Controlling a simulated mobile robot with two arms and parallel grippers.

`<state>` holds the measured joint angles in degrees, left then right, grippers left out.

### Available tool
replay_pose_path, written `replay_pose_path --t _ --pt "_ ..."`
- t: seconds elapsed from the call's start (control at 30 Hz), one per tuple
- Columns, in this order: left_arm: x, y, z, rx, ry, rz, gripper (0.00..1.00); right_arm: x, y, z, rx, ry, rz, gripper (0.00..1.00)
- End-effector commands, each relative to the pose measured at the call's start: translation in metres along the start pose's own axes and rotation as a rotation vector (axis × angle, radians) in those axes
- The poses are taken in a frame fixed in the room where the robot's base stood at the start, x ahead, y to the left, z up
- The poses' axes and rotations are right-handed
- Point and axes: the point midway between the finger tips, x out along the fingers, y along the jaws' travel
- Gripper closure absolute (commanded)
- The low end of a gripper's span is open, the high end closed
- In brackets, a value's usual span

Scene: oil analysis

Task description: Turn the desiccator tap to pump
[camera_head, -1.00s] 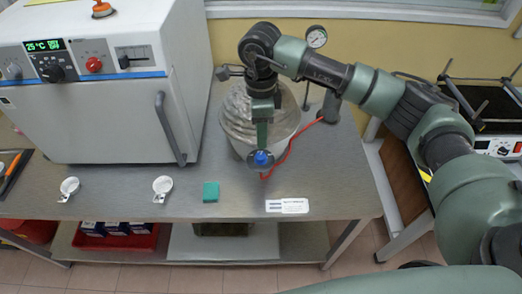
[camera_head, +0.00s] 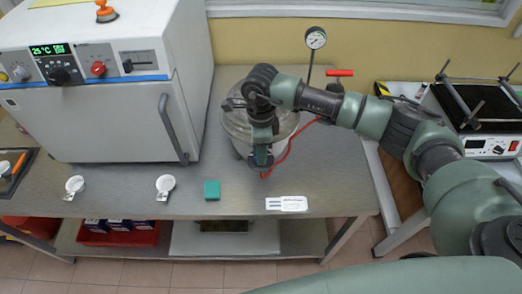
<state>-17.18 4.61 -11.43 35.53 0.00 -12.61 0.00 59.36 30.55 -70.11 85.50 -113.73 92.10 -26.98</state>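The desiccator (camera_head: 234,122), a round clear vessel, stands on the steel bench right of the oven. My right gripper (camera_head: 262,158) points down at its front side, where the red hose (camera_head: 282,157) ends. The desiccator tap is hidden behind the gripper; I cannot tell whether the fingers touch it or whether they are open or shut. The hose runs back toward a red-handled valve (camera_head: 340,73) behind my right arm. A round pressure gauge (camera_head: 316,38) stands on a thin stem at the back. My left gripper is not in view.
A white oven (camera_head: 100,120) stands at the left. Two small white dishes (camera_head: 165,184) (camera_head: 74,184), a green block (camera_head: 212,190) and a white label (camera_head: 287,203) lie along the front of the bench. Another bench with a device (camera_head: 490,146) is at the right.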

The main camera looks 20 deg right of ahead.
Motion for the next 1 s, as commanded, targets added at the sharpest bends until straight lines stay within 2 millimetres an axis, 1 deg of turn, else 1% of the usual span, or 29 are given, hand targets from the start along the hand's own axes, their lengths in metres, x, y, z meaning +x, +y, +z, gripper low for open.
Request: replay_pose_path --t 0.27,0.43,0.57,1.0 --pt "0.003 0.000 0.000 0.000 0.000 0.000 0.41 0.000 -0.001 0.000 0.018 -0.002 -0.001 1.00" --pt "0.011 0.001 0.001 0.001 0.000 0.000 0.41 0.002 -0.001 0.000 0.082 -0.005 -0.001 1.00" --pt "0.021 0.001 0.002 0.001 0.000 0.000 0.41 0.003 0.000 0.000 0.168 -0.010 -0.001 1.00" --pt "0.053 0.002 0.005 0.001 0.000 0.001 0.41 0.002 0.000 0.000 0.534 -0.028 -0.002 1.00"
